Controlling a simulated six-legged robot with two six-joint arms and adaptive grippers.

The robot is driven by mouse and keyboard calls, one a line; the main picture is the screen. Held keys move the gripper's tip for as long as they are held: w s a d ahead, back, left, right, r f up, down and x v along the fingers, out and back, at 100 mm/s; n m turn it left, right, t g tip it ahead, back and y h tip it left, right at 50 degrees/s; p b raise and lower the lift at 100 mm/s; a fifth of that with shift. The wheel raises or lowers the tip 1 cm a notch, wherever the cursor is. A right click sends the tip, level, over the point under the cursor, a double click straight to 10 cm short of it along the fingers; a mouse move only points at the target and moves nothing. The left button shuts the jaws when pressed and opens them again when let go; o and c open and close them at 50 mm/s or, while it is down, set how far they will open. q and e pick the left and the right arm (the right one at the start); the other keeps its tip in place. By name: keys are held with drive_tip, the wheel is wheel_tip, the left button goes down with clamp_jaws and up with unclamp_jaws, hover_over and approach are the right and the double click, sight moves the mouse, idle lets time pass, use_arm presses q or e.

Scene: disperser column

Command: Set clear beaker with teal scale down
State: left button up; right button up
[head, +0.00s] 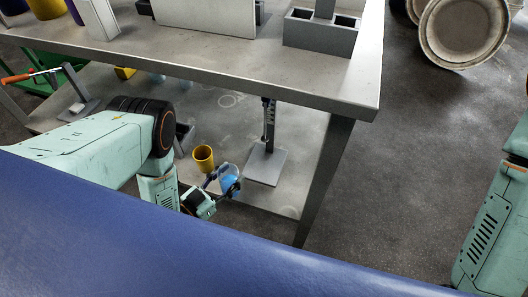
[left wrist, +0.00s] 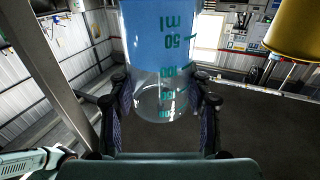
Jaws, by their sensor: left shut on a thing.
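The clear beaker (head: 230,177) holds blue liquid and shows near the front of the lower shelf in the head view. In the left wrist view the beaker (left wrist: 160,60) fills the upper middle, with teal scale marks and a clear part below the blue. My left gripper (head: 222,178) is shut on the beaker, one finger on each side; the fingers also show in the left wrist view (left wrist: 160,103). I cannot tell whether the beaker's base touches the shelf. My right gripper is out of view; only part of that arm shows at the right edge.
A yellow cup (head: 203,160) stands on the lower shelf (head: 295,195) just behind the beaker. A grey stand plate (head: 265,167) with an upright column (head: 268,125) is to its right. The upper tabletop (head: 190,45) overhangs the shelf, and a table leg (head: 325,180) stands at the right.

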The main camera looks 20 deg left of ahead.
use_arm(q)
drive_tip(key=b+x, duration=0.2)
drive_tip(key=x, duration=0.3)
drive_tip(key=b+x, duration=0.1)
drive_tip(key=x, duration=0.4)
drive_tip(key=f+b+x, duration=0.1)
drive_tip(key=b+x, duration=0.1)
drive_tip(key=x, duration=0.3)
drive_tip(key=shift+b, duration=0.3)
drive_tip(key=shift+r, duration=0.15)
drive_tip(key=shift+f, duration=0.35)
drive_tip(key=shift+s+f, duration=0.1)
